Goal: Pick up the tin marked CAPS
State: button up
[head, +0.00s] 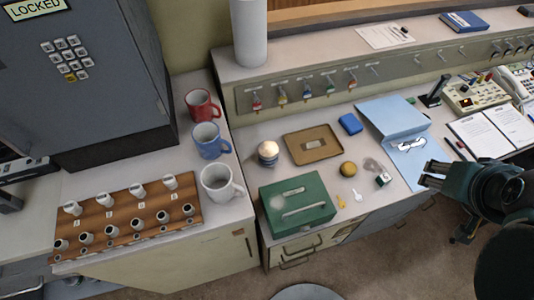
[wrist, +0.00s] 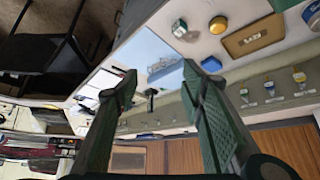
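No marking that reads CAPS can be made out in either view. A small round yellow tin (head: 348,169) stands on the counter in front of the brown tray; it also shows in the wrist view (wrist: 218,25). A round striped pot with a pale top (head: 268,152) stands left of the tray. My gripper (head: 431,174) is at the right in the head view, right of the tin and apart from it. In the wrist view its fingers (wrist: 165,82) are spread wide, with nothing between them.
Mugs (head: 206,141) stand left. A raised ledge with key hooks (head: 290,97) runs behind.

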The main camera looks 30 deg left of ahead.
dwell(0.4)
jog(key=o, duration=0.7)
jog(key=shift+a, duration=0.1)
jog(key=w+a+n+g+y+p, duration=0.1)
jog(key=w+a+n+g, duration=0.1)
jog(key=w+a+n, duration=0.6)
jog(key=n+g+h+p, duration=0.1)
jog(key=n+g+p, duration=0.35)
jog(key=n, duration=0.65)
send_over(269, 149)
jog(key=shift+g, duration=0.35)
jog(key=f, duration=1.8)
jog(key=shift+w+d+f+b, duration=0.15)
jog(key=shift+d+f+b, duration=0.05)
jog(key=shift+f+b, duration=0.15)
jog(key=shift+s+a+f, duration=0.2)
jog(key=shift+a+f, duration=0.05)
